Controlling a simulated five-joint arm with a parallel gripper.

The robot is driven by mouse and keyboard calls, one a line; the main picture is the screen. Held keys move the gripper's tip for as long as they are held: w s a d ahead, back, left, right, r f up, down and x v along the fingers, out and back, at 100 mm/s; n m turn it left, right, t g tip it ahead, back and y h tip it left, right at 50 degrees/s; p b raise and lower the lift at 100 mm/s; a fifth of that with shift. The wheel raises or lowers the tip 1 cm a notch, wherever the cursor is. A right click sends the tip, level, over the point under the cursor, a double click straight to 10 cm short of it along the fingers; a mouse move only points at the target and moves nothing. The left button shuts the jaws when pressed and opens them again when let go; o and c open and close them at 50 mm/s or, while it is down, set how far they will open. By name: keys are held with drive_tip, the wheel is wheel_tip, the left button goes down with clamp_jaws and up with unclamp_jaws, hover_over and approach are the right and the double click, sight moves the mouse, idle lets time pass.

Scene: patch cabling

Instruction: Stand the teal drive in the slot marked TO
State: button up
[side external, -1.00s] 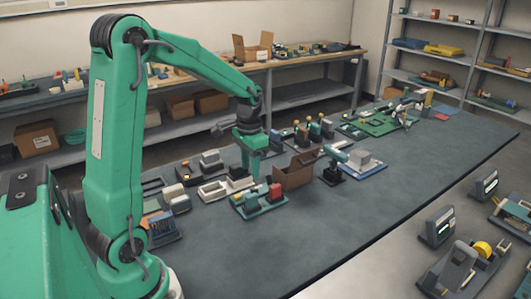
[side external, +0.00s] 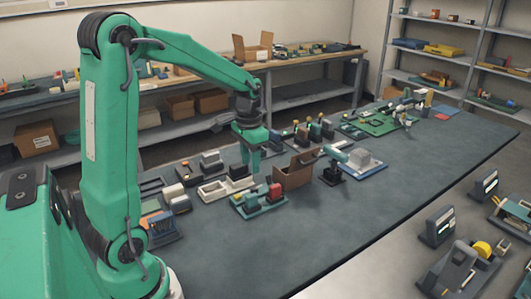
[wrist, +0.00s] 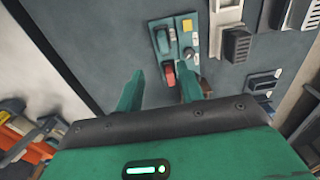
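A teal drive (side external: 251,201) stands on a small teal-based rack (side external: 262,211) on the dark table in the side view, with a red block (side external: 274,192) beside it. The wrist view shows a rack (wrist: 187,52) with a teal-and-dark piece (wrist: 162,42), the red block (wrist: 169,75) and a yellow patch. My gripper (side external: 252,172) hangs above the rack, pointing down. In the wrist view its two green fingers (wrist: 160,88) are apart, with nothing held between them. I cannot read any TO mark.
A brown open box (side external: 293,176) stands close right of the rack. White trays (side external: 212,190) and small blocks lie behind and to the left. The table front is clear.

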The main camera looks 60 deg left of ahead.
drive_tip(key=s+d+r+t, duration=0.5)
drive_tip(key=s+d+r, duration=0.3)
drive_tip(key=s+d, duration=0.5)
drive_tip(key=shift+s+d+r, duration=0.15)
drive_tip(key=shift+s+d, duration=0.25)
idle(0.9)
